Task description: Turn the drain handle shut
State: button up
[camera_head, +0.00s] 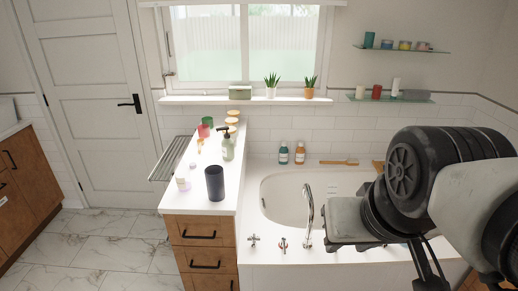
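The white bathtub (350,272) is at the right of the counter. On its front rim stand a tall curved chrome spout (309,208) and small chrome cross-shaped handles, one at the left (253,240) and one nearer the spout (282,244). I cannot tell which fitting is the drain handle; part of the rim is hidden behind my arm. My arm, grey and black, fills the right side. Its end, my gripper (428,268), hangs over the tub's front at lower right, apart from the visible handles. Its fingers are partly cut off, and their opening is unclear.
A white counter (205,185) with wooden drawers stands left of the tub, holding a dark cup (214,183), a pump bottle (228,145) and several candles. Marble floor at left is clear.

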aim_at(254, 244)
jog(key=i+j, duration=1.2)
jog(key=j, duration=0.15)
